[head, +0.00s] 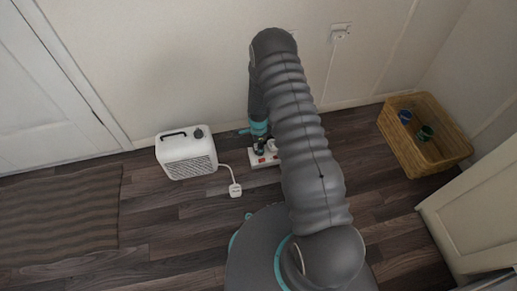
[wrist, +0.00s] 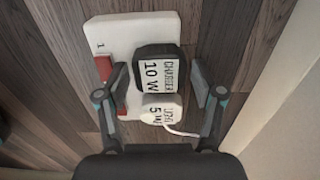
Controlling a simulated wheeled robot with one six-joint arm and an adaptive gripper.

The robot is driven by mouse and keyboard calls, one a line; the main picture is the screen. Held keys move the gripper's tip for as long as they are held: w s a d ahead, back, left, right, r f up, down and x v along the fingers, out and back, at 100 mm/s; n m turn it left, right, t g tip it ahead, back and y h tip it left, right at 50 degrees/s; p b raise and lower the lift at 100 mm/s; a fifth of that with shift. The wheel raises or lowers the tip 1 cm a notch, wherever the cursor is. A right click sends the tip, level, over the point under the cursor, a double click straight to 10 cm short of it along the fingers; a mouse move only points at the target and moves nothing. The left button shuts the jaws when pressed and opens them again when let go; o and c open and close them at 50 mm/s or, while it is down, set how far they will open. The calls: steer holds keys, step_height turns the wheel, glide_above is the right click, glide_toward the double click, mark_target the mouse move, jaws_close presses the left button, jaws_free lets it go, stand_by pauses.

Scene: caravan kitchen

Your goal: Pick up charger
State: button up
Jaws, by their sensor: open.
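A white heater (head: 186,153) stands left of the strip, with a white plug on a cable (head: 235,189) on the floor. A wicker basket (head: 447,150) holding blue and green items is at the right. A wall socket (head: 341,29) has a hanging cable. A striped rug (head: 62,218) lies left.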

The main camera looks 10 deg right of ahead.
steer(key=shift+f, duration=0.45)
steer(key=c, duration=0.9)
steer(key=shift+r, duration=0.1)
